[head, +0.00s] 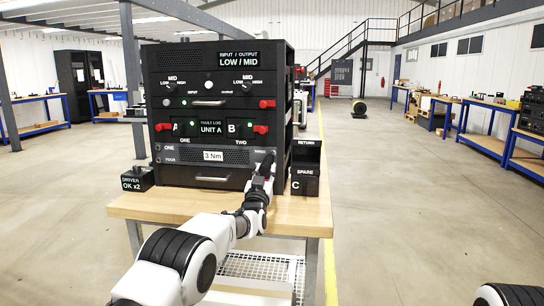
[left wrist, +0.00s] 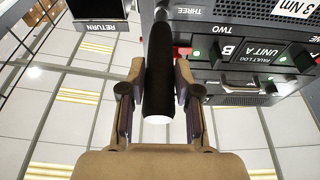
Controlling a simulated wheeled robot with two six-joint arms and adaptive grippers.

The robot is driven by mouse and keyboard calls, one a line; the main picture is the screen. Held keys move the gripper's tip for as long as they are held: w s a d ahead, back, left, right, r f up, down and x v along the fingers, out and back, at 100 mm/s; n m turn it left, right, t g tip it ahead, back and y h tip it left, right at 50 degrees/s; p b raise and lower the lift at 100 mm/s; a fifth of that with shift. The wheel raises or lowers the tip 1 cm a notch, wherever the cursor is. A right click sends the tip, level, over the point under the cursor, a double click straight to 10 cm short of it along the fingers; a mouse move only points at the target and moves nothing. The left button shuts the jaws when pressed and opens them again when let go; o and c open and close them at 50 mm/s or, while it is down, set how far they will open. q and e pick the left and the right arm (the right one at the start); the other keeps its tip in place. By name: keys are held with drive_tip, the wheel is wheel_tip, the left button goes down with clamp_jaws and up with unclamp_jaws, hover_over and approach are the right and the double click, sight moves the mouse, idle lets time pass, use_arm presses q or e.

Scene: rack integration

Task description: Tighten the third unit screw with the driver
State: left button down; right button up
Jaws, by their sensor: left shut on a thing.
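My left gripper (head: 262,178) is shut on the driver (left wrist: 160,75), a black cylinder held between both fingers in the left wrist view. The gripper is in front of the right end of the grey 3 Nm panel (head: 235,156), the lowest labelled panel of the black rack. The label THREE (left wrist: 208,11) shows beside the driver's far end in the left wrist view. The third screw is hidden by the driver and gripper; I cannot tell whether the tip touches it. My right gripper is not in view.
The rack (head: 215,90) stands on a wooden table (head: 190,207). A black RETURN and SPARE C bin (head: 306,168) stands close right of the gripper. A black DRIVER OK x2 box (head: 137,179) sits at the left. The table's front strip is clear.

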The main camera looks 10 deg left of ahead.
use_arm(q)
drive_tip(key=shift+w+b, duration=0.25)
drive_tip(key=shift+b, duration=0.05)
drive_tip(key=shift+w+r, duration=0.2)
drive_tip(key=shift+r, duration=0.05)
idle(1.1)
drive_tip(key=shift+w+f+b, duration=0.1)
drive_tip(key=shift+w+b, duration=0.05)
drive_tip(key=shift+b, duration=0.3)
idle(0.9)
idle(0.3)
